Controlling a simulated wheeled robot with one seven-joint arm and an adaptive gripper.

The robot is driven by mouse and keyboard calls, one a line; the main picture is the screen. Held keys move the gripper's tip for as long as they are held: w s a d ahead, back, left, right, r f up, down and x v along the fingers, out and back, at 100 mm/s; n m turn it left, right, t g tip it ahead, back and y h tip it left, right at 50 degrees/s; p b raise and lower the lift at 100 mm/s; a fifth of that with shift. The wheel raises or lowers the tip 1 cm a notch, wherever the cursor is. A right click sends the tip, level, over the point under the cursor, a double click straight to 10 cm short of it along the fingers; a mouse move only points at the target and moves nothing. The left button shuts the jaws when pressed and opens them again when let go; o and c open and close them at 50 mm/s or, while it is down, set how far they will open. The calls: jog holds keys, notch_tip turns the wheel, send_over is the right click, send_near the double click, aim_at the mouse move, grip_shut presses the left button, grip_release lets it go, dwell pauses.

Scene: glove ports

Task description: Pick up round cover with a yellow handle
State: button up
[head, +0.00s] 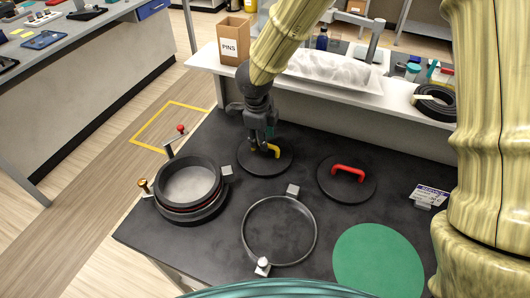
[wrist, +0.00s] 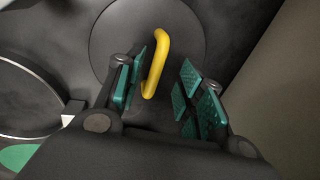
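The round cover (head: 282,164) is a dark disc with a yellow handle (head: 274,151), lying flat on the black tabletop. In the wrist view the cover (wrist: 190,30) fills the top middle, and its yellow handle (wrist: 156,62) stands up between the finger pads, nearer the left pad. My gripper (head: 262,143) is over the cover, fingers pointing down. In the wrist view my gripper (wrist: 163,92) is open, with clear space between the handle and the right pads. The fingers partly hide the handle in the head view.
A second dark cover with a red handle (head: 347,172) lies to the right. A ring port (head: 312,240), a stacked round port (head: 158,196) and a green disc (head: 378,262) are nearby. A shelf (head: 402,105) with a box marked PINS (head: 228,46) runs behind.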

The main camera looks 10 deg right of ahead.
jog(key=shift+d+f, duration=0.25)
jog(key=shift+f, duration=0.05)
jog(key=shift+s+d+f+p, duration=0.15)
jog(key=shift+s+f+p, duration=0.3)
jog(key=shift+s+f, duration=0.05)
jog(key=shift+f, duration=0.35)
jog(key=shift+w+d+f, duration=0.15)
jog(key=shift+w+f, duration=0.35)
jog(key=shift+f, duration=0.35)
jog(key=shift+s+r, duration=0.2)
jog(key=shift+s, duration=0.05)
jog(key=shift+w+f, duration=0.15)
jog(key=shift+w, duration=0.05)
grip_shut()
jog(key=shift+s, duration=0.1)
